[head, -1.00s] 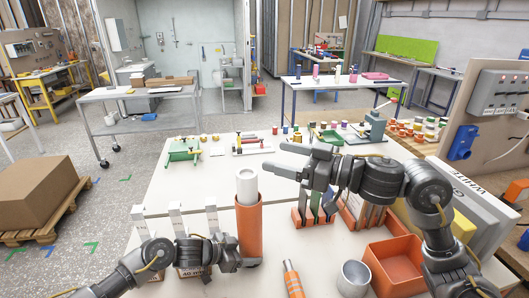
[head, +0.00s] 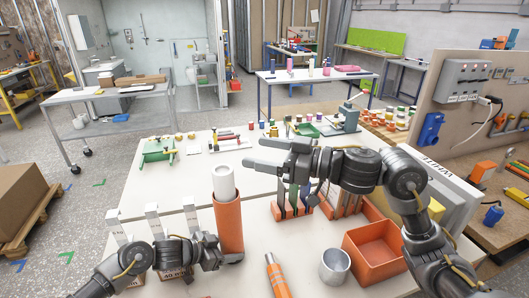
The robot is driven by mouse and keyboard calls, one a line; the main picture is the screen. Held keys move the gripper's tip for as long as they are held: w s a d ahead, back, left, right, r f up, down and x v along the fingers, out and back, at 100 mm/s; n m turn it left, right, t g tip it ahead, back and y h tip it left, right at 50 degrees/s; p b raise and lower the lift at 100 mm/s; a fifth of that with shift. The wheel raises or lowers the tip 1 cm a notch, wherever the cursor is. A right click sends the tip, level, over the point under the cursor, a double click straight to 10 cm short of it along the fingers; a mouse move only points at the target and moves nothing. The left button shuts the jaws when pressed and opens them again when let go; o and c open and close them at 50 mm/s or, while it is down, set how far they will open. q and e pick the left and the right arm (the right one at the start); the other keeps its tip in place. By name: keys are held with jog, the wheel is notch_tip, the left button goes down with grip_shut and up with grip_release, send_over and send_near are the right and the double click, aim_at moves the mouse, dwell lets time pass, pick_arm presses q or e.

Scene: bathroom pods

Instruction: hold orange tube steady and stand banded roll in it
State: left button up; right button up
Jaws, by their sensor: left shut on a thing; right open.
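The orange tube (head: 229,227) stands upright on the pale table, left of the middle in the head view. A white roll (head: 223,182) stands in its mouth, with its upper part above the rim; its lower part is hidden inside the tube. I cannot make out a band on it. My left gripper (head: 221,253) is low at the tube's left side and shut on the tube. My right gripper (head: 252,153) is open and empty, up and right of the roll, with its fingers pointing left and apart from it.
An orange bin (head: 375,250), a metal cup (head: 335,265) and an orange-and-grey stick (head: 277,275) lie right of the tube. An orange rack (head: 292,211) with tools stands below my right arm. White upright boxes (head: 153,222) stand to the left. A green stand (head: 158,150) is further back.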

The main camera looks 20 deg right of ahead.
pick_arm(q)
jog(key=o, duration=1)
jog(key=shift+o, duration=0.2)
jog(key=shift+a, duration=0.1)
